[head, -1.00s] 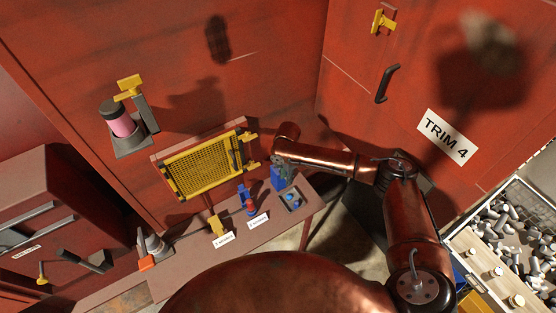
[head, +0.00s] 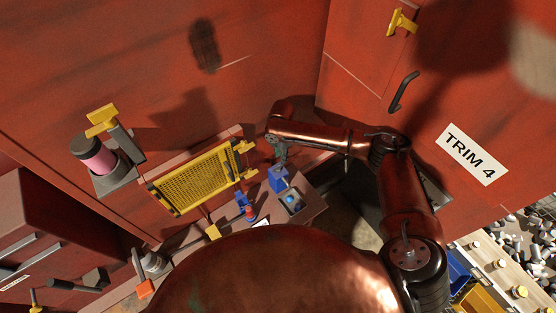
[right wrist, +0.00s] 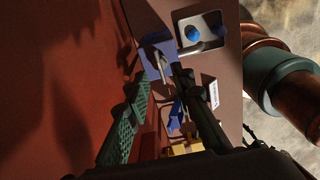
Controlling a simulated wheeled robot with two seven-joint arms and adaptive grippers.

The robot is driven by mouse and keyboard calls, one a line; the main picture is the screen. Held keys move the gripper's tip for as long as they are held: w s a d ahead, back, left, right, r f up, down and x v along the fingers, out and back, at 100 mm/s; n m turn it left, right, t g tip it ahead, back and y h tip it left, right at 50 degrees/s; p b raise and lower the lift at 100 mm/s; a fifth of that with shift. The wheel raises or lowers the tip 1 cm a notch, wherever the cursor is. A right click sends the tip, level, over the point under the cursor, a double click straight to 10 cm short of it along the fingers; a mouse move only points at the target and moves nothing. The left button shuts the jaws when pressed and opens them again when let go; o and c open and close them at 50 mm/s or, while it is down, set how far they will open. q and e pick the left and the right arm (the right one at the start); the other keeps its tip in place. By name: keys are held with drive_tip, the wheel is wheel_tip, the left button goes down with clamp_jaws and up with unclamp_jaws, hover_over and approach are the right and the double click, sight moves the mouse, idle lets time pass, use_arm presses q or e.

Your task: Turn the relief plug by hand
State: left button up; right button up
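A blue block (head: 279,180) stands at the far end of the bench; it also shows in the right wrist view (right wrist: 146,66). A silver metal piece (right wrist: 157,53) with a bar-like top sticks out of it; this looks like the relief plug, though I see no label on it. My right gripper (head: 281,152) is just above the block in the head view. In the right wrist view its fingers (right wrist: 155,90) are apart, with the silver piece beyond the tips and nothing between them. I cannot tell whether a finger touches the block. My left gripper is not in view.
A grey tray (head: 300,208) with blue round pieces sits beside the block. A yellow mesh guard (head: 195,187) is on the red wall left of the gripper. Small blue and red fittings (head: 250,212) stand nearer on the bench. A red cabinet labelled TRIM 4 (head: 471,154) is at right.

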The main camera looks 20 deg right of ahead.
sight(279, 166)
drive_tip(key=f, duration=0.2)
drive_tip(key=a+f+p, duration=0.1)
drive_tip(key=f, duration=0.1)
wheel_tip(279, 166, down, 3)
drive_tip(key=shift+d+r+p, duration=0.1)
drive_tip(key=shift+r+p, duration=0.1)
drive_tip(key=shift+p, duration=0.1)
drive_tip(key=shift+f, duration=0.2)
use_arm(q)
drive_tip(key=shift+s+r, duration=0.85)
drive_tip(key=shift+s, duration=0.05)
use_arm(e)
clamp_jaws()
